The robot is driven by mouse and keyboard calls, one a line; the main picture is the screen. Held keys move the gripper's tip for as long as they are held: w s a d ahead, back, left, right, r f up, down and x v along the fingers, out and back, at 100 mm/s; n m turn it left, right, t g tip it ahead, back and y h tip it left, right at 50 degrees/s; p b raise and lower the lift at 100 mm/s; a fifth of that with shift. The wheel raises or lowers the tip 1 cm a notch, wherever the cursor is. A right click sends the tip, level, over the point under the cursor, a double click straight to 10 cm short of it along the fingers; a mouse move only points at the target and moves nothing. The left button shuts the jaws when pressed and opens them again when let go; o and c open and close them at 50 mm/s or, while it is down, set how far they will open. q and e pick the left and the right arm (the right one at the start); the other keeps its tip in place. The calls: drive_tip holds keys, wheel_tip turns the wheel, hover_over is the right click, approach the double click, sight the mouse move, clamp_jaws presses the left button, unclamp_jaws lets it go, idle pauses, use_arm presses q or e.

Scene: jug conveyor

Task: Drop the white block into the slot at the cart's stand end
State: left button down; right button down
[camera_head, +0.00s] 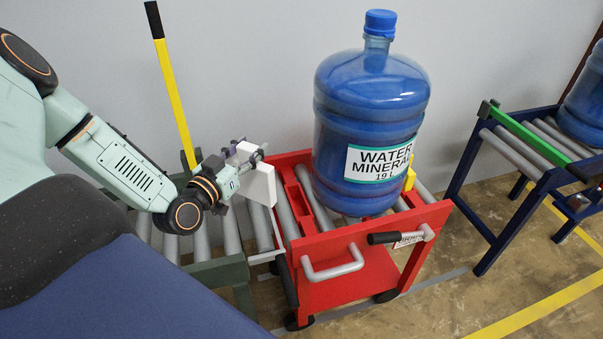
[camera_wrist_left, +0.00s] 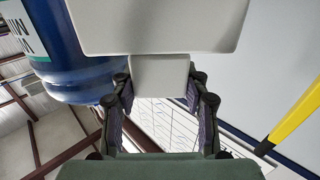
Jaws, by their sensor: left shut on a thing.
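My left gripper (camera_head: 243,160) is shut on the white block (camera_head: 262,186). It holds the block near the left edge of the red cart (camera_head: 335,241), at the end by the green roller stand (camera_head: 214,273). In the left wrist view, the block's narrow part (camera_wrist_left: 160,76) is between the finger pads and its wide part (camera_wrist_left: 160,22) extends beyond them. In the head view the block overlaps the cart's edge; I cannot tell whether it touches. The slot is not clearly visible. My right gripper is not in view.
A large blue water jug (camera_head: 370,115) stands upright on the cart's rollers, right of the block. A yellow piece (camera_head: 409,178) shows behind it. A yellow lever (camera_head: 175,95) rises behind my left arm. A dark blue roller stand (camera_head: 490,205) is at right, apart from the cart.

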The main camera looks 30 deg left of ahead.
use_arm(q)
drive_tip(key=w+d+b, duration=0.6)
drive_tip(key=w+d, duration=0.2)
drive_tip(key=w, duration=0.1)
wheel_tip(320, 180, down, 7)
drive_tip(key=b, duration=0.3)
drive_tip(key=shift+w+b, duration=0.25)
drive_tip(key=shift+b, duration=0.05)
drive_tip(key=shift+s+d, duration=0.1)
drive_tip(key=shift+s, duration=0.05)
drive_tip(key=shift+f, duration=0.25)
drive_tip(key=c, duration=1)
unclamp_jaws()
drive_tip(key=shift+c, duration=0.2)
drive_tip(key=o, duration=0.4)
drive_tip(key=shift+c, duration=0.2)
